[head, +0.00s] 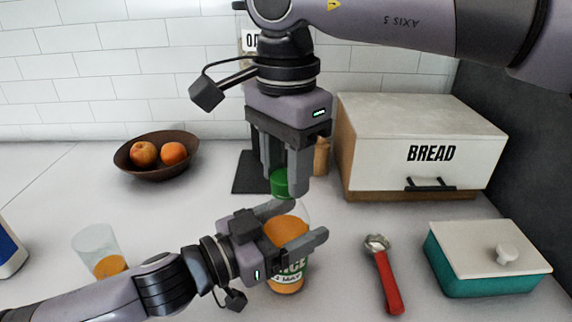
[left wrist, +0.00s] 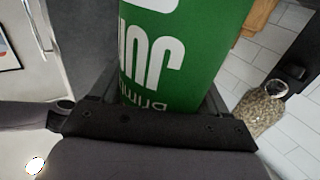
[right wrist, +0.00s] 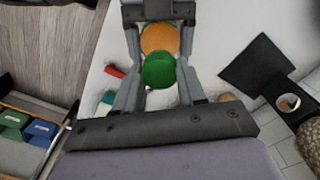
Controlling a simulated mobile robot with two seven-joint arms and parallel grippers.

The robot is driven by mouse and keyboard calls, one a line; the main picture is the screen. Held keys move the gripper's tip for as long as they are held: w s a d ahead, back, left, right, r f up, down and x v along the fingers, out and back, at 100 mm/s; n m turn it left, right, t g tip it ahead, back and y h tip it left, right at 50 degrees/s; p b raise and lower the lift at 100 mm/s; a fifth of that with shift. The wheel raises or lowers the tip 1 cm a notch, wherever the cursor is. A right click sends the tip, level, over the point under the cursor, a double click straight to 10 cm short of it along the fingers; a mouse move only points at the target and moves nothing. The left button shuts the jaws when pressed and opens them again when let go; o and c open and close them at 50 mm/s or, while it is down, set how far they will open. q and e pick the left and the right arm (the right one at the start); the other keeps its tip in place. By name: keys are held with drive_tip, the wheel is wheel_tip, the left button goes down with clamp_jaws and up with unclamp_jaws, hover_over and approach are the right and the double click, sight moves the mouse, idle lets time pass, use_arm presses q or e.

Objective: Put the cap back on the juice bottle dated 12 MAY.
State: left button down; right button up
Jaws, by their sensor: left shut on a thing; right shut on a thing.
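My right gripper (head: 283,188) points down and is shut on the green cap (head: 280,183), just above the bottle's neck. In the right wrist view the cap (right wrist: 158,70) lies between the fingers, with the orange bottle (right wrist: 160,38) beyond. I cannot tell whether cap and bottle touch.
A glass with juice (head: 110,265) stands left of the bottle. A red-handled scoop (head: 386,280) and a teal lidded dish (head: 480,275) lie to the right.

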drive_tip(key=m, duration=1)
drive_tip(key=shift+m, duration=0.3)
drive_tip(key=m, duration=0.4)
drive_tip(key=shift+m, duration=0.3)
drive_tip(key=m, duration=0.5)
drive_tip(key=shift+m, duration=0.3)
drive_tip(key=o, duration=1.3)
drive_tip(key=shift+c, duration=0.2)
wheel_tip(320, 180, up, 12)
